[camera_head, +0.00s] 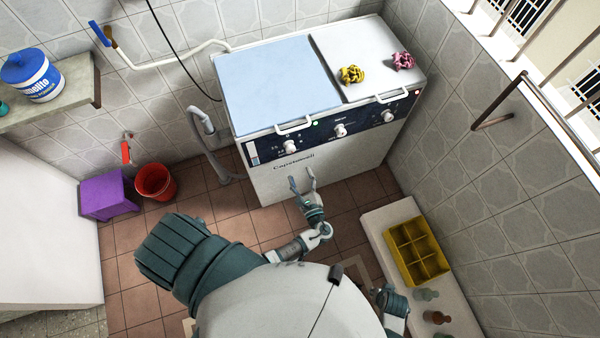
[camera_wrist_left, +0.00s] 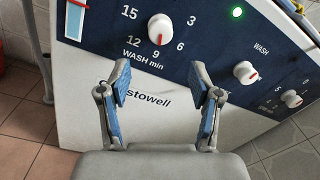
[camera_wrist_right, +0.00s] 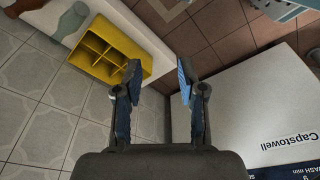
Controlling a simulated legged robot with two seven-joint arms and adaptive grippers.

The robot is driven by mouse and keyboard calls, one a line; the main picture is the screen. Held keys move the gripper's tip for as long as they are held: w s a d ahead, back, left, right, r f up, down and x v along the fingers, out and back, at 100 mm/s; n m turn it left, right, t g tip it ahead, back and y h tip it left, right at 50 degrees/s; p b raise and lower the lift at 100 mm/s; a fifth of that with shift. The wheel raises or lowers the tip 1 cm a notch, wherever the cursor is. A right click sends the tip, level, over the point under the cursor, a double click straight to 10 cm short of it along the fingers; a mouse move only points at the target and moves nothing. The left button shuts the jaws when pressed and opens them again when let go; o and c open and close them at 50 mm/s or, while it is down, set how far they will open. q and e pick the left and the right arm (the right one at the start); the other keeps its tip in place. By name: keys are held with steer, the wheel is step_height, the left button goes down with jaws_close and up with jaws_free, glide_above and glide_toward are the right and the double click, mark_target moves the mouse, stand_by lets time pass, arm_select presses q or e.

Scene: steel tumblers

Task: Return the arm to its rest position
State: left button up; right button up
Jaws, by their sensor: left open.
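My left gripper (camera_head: 302,179) is open and empty in front of the washing machine (camera_head: 340,165). In the left wrist view its fingers (camera_wrist_left: 165,95) are spread before the machine's white front, below the blue control panel (camera_wrist_left: 215,45). Nothing is between them. My left arm reaches from my body toward the machine. My right arm shows only partly at the lower right of the head view, and whether its fingers show there is hard to tell. In the right wrist view my right gripper (camera_wrist_right: 157,82) is open and empty above the floor, beside the yellow crate (camera_wrist_right: 105,50).
A yellow divided crate (camera_head: 418,252) and several bottles (camera_head: 427,294) stand on a low white ledge at right. Yellow (camera_head: 352,74) and pink (camera_head: 403,61) scrunched items lie on the machine. A red bucket (camera_head: 156,181) and purple box (camera_head: 108,195) stand left; tiled floor between is clear.

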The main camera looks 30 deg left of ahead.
arm_select(q)
steer(key=shift+f, duration=0.1)
stand_by(0.3)
steer(key=s+a+f+n+g+h+p, duration=0.1)
steer(key=s+a+f+n+g+h, duration=0.15)
steer(key=s+f+n+g, duration=0.35)
steer(key=s+a+f+n+g+h+p, duration=0.1)
steer(key=s+f+n+g+h, duration=0.2)
steer(key=s+f, duration=0.65)
steer(key=s+d+f+n+g+h+p, duration=0.1)
steer(key=s+d+f+n+h, duration=0.3)
steer(key=s+n+h, duration=0.4)
steer(key=shift+s+f+n+g+p, duration=0.4)
steer(key=shift+f+n, duration=0.35)
steer(key=shift+n, duration=0.55)
arm_select(e)
steer(key=s+f, duration=0.4)
steer(key=f, duration=0.4)
steer(key=shift+d+f, duration=0.35)
steer(key=shift+f, duration=0.05)
arm_select(q)
steer(key=shift+s, duration=0.1)
arm_select(e)
steer(key=shift+s, duration=0.1)
